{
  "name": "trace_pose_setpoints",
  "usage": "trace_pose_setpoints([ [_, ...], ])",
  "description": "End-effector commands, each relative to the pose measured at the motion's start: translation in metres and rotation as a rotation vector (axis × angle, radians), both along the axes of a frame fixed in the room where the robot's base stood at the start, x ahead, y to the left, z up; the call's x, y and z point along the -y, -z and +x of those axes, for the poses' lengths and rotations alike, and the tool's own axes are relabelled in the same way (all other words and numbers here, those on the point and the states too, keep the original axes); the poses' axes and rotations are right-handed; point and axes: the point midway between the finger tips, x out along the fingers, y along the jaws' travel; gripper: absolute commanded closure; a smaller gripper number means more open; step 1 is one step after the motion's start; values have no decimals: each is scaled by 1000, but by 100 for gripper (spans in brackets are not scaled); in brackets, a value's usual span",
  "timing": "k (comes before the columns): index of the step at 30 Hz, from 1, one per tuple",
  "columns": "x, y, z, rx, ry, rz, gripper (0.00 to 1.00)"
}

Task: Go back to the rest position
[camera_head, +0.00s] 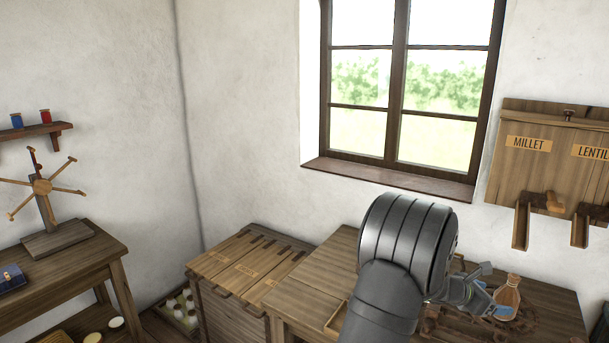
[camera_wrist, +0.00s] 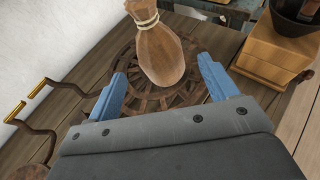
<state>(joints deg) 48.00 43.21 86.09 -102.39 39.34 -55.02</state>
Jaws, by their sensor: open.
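My gripper (camera_wrist: 163,88) is open in the wrist view, its two blue fingers spread apart. A brown tied sack (camera_wrist: 160,52) with a pale cord round its neck shows between and beyond the fingertips. It stands over a round dark wooden lattice (camera_wrist: 190,92) on the table, and I see no finger touching it. In the head view my gripper (camera_head: 490,290) is partly hidden behind my dark arm, above the table at the lower right. The sack (camera_head: 508,296) shows just to its right.
A wooden box (camera_wrist: 272,55) with a dark bowl stands at the right in the wrist view. Metal cranks (camera_wrist: 35,112) lie at the left. In the head view, wall dispensers (camera_head: 545,150), a window (camera_head: 405,90), a slotted chest (camera_head: 245,270) and a side table (camera_head: 70,262) surround the work table.

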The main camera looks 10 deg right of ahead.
Motion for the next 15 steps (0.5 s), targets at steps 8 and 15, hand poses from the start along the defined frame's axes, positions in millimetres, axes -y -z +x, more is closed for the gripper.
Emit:
trace_pose_setpoints([
  [8, 52, 21, 0, 1, 1, -1, 21],
  [15, 82, 23, 1, 4, -2, -6, 21],
])
